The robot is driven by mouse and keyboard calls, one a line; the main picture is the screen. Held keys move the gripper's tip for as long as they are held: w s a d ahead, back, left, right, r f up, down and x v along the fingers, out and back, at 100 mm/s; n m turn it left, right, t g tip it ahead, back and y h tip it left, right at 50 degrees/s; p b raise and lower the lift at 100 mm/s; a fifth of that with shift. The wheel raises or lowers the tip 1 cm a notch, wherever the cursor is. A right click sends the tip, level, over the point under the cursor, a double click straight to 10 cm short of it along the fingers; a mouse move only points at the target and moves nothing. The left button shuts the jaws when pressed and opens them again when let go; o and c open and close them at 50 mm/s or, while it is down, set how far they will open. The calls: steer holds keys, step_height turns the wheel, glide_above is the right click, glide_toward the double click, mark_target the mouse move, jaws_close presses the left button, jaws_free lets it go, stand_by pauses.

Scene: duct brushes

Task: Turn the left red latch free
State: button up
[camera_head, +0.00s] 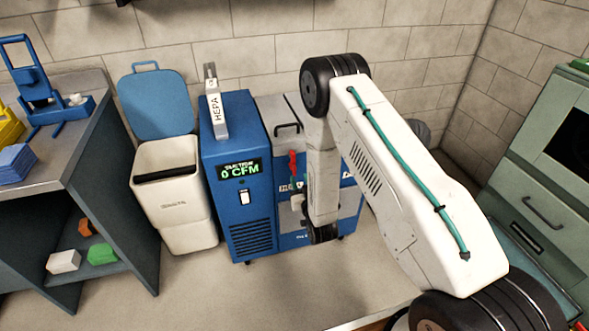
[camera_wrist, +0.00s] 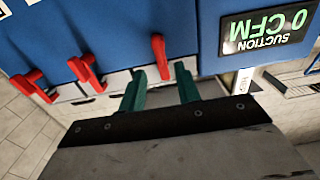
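The red latches sit in a row on the blue machine in the wrist view, which shows it upside down. The left red latch (camera_wrist: 160,56), nearest the display, also shows in the head view (camera_head: 292,163). Two more, the middle latch (camera_wrist: 87,73) and the far latch (camera_wrist: 31,86), are hidden behind my arm in the head view. My gripper (camera_wrist: 161,76) has teal fingers that are open, one on each side of the left latch's end. Gaps show between latch and fingers. I cannot tell how deep the latch end reaches between them.
The blue suction unit (camera_head: 230,205) has a display (camera_head: 239,169) reading 0 CFM and a HEPA filter (camera_head: 216,110) on top. A white bin (camera_head: 173,205) stands left of it, beside a workbench (camera_head: 75,140). A green cabinet (camera_head: 540,170) stands at the right. The front floor is clear.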

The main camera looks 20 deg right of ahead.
mark_target(295, 170)
steer(key=w, duration=0.7)
jaws_close()
